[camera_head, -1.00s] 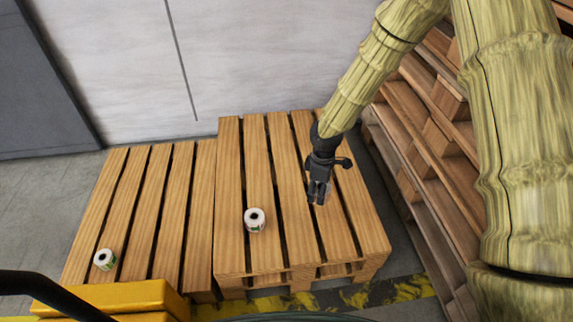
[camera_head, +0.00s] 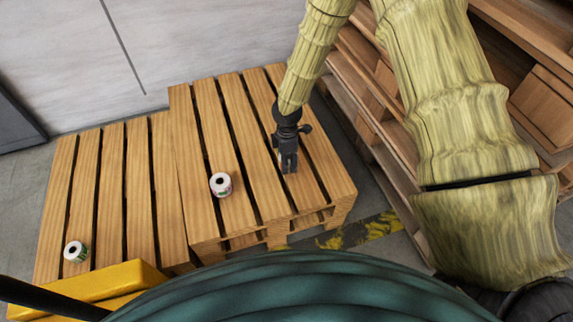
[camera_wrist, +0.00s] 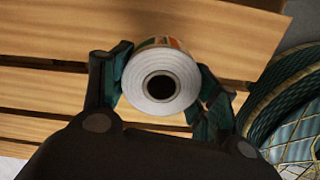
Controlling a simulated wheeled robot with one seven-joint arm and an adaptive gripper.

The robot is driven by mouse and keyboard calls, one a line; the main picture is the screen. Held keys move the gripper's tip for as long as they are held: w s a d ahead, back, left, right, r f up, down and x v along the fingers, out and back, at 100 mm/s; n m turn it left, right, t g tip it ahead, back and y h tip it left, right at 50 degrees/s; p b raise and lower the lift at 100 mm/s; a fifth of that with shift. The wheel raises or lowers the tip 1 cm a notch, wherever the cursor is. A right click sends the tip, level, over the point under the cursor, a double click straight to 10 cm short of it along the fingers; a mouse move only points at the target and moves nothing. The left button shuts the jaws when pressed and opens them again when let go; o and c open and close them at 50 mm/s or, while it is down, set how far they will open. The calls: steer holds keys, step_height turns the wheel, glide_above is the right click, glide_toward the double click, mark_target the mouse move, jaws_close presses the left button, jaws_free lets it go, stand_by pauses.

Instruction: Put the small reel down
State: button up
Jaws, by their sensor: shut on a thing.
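My gripper (camera_head: 288,168) points down over the right part of the taller wooden pallet (camera_head: 245,115). In the wrist view, its two fingers (camera_wrist: 160,95) are shut on a small white reel (camera_wrist: 161,100) with a dark core hole, one finger on each side. In the head view this reel is mostly hidden by the gripper. I cannot tell whether it touches the slats. A second white reel (camera_head: 220,185) stands on the same pallet, left of my gripper and apart from it. A third reel (camera_head: 76,251) stands on the lower pallet (camera_head: 110,180) at the left.
Stacked wooden pallets (camera_head: 365,120) rise close on the right of my arm. A yellow block (camera_head: 105,288) is at the lower left. A pale wall (camera_head: 190,40) is behind. Slats around my gripper are bare, with dark gaps between them.

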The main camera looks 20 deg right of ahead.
steer(key=shift+f+b, duration=0.35)
steer(key=shift+f, duration=1.15)
steer(key=shift+f, duration=0.1)
steer(key=o, duration=1.1)
step_height(320, 180, up, 12)
steer(key=p, duration=0.3)
